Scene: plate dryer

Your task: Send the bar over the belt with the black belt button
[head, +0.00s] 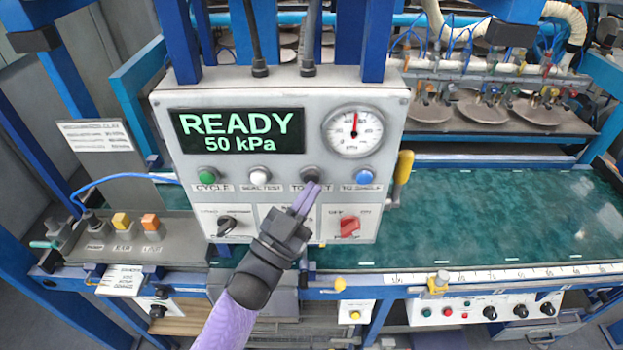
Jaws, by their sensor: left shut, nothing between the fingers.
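The black belt button (311,174) is on the grey control panel (170,140), in a row with a green, a white and a blue button. Its label is partly covered by my left gripper (312,187). That gripper is shut and empty, its purple fingertips just below the black button; I cannot tell whether they touch it. The bar (480,70) runs across the back right, with several suction cups and dark plates under it, over a shelf. The green belt (500,215) lies in front of it and looks empty. My right gripper is not in view.
The panel display (238,130) reads READY 50 kPa, beside a round gauge (352,131). A black knob (227,225) and a red switch (349,224) sit lower on the panel. A yellow handle (403,168) sticks out at its right edge. Blue frame posts stand around.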

